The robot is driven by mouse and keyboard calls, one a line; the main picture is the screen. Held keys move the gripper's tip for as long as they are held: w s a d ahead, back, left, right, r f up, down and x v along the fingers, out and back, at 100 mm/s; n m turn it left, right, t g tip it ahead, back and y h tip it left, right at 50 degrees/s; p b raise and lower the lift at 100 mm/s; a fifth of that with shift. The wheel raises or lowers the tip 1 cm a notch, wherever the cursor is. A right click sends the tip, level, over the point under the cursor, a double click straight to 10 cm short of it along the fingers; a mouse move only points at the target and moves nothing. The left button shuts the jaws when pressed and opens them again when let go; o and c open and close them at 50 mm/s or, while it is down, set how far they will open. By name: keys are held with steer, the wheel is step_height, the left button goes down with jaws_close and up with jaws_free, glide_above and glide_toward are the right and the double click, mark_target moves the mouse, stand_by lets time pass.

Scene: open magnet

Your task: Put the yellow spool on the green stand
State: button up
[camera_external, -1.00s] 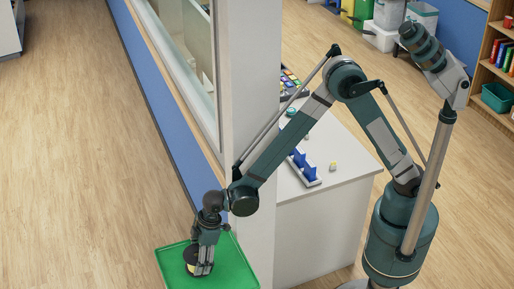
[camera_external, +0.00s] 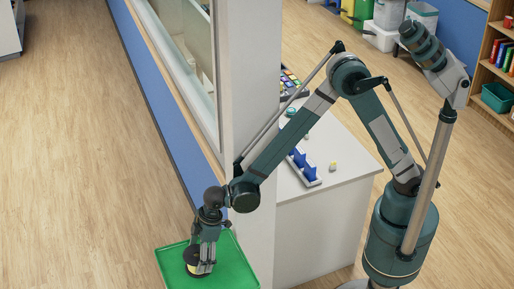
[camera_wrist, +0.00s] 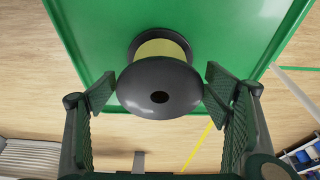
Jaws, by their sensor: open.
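The yellow spool has black end discs and stands on the green stand, a flat tray-like platform with a raised rim. In the external view the spool (camera_external: 192,262) is at the middle of the green stand (camera_external: 235,270), partly hidden by my gripper (camera_external: 207,265). In the wrist view the spool (camera_wrist: 158,88) shows its black top disc with a centre hole and a yellow band behind it, against the green surface (camera_wrist: 240,30). My gripper (camera_wrist: 158,92) is open, with a finger on each side of the spool.
A white pillar (camera_external: 252,120) and blue-panelled partition (camera_external: 165,110) stand just behind the stand. A white counter (camera_external: 335,200) with a blue-pieced rack (camera_external: 303,167) is to the right. Wooden floor at the left is clear.

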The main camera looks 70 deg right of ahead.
steer(key=shift+p+v, duration=0.65)
steer(key=shift+v, duration=4.55)
